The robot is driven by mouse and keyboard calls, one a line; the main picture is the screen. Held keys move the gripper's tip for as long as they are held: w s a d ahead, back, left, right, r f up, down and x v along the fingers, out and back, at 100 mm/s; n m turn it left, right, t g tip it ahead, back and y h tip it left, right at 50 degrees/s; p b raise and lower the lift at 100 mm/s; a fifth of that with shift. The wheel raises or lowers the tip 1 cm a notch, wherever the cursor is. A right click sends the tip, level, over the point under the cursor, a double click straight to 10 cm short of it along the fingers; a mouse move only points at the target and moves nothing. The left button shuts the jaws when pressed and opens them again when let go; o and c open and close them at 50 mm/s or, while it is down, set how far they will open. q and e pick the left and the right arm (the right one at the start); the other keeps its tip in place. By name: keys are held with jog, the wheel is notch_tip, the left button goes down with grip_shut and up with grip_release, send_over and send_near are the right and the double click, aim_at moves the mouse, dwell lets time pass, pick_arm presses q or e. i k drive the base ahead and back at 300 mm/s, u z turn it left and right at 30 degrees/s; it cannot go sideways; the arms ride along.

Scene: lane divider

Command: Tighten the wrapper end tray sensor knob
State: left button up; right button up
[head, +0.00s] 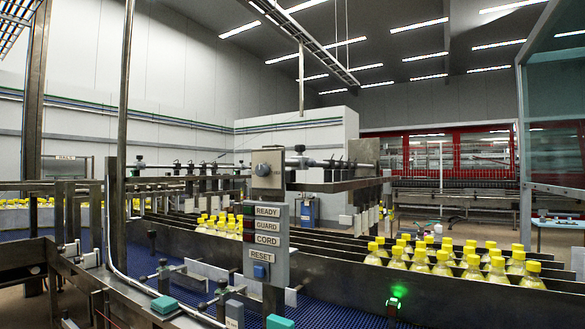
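Neither of my grippers is in view. A small dark sensor (393,303) with a glowing green light sits at the lower right, on the outer metal lane wall. No knob can be made out on it at this size. A grey box (268,169) with a round knob-like part stands on a post near the middle. Small black clamp knobs (162,263) show along the rail at the lower left. No label tells which of these is the tray sensor knob.
A panel (267,240) reads READY, GUARD, CORD and RESET, with a blue button. Metal lane dividers (330,258) separate rows of yellow-capped bottles (470,262). A blue conveyor mat (335,312) runs below. A metal pole (125,130) rises at the left. A glass guard (553,130) stands at right.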

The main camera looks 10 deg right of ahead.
aim_at(300, 149)
jog(key=z, duration=0.45)
jog(key=i, duration=0.85)
jog(key=z, duration=0.05)
